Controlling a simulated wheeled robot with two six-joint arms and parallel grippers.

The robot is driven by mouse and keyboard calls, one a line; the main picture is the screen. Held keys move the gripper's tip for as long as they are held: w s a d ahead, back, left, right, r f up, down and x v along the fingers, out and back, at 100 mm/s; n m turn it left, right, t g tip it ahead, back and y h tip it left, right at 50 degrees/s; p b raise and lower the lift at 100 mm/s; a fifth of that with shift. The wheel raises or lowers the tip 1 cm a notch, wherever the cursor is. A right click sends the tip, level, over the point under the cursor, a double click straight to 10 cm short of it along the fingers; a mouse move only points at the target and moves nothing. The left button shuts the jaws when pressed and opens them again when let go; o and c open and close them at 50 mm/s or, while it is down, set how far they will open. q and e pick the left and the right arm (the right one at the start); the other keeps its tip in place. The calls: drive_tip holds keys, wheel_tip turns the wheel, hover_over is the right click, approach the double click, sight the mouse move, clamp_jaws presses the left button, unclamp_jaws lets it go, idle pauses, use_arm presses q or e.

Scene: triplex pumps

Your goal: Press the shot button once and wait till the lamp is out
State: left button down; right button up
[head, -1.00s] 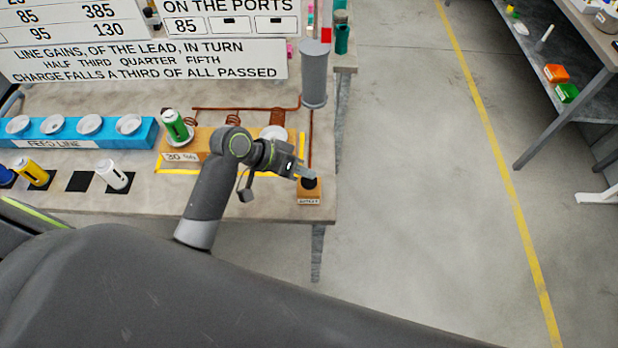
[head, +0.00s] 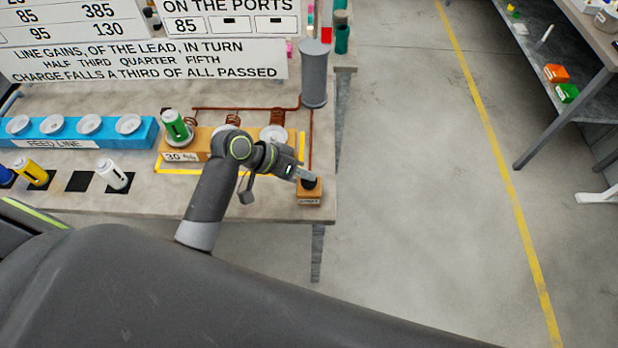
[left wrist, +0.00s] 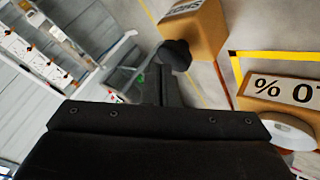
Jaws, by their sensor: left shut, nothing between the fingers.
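The shot button is a dark round cap (head: 309,184) on a small orange-brown box (head: 309,198) with a label, at the table's front right corner. In the left wrist view the dark button (left wrist: 176,54) and its box (left wrist: 197,30) show just beyond the fingers. My left gripper (head: 306,175) is shut and empty, its tips at the button; whether they touch or press it I cannot tell. A red piece (head: 326,35) shows above the grey cylinder; I cannot tell if it is the lamp or lit. My right gripper is not in view.
A wooden block (head: 198,146) labelled 30 % holds a green cartridge (head: 175,126) behind my left arm. A blue feed line (head: 80,133) stands to the left. A grey cylinder (head: 314,80) stands behind the button. Floor to the right of the table is clear.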

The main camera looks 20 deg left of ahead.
sight(304, 181)
use_arm(q)
drive_tip(key=shift+f+b, duration=0.3)
drive_tip(key=shift+f, duration=0.4)
idle(0.6)
drive_tip(key=shift+r, duration=0.15)
drive_tip(key=shift+r+p, duration=1.05)
drive_tip(key=shift+p, duration=0.25)
wheel_tip(304, 181, up, 5)
drive_tip(key=p, duration=0.5)
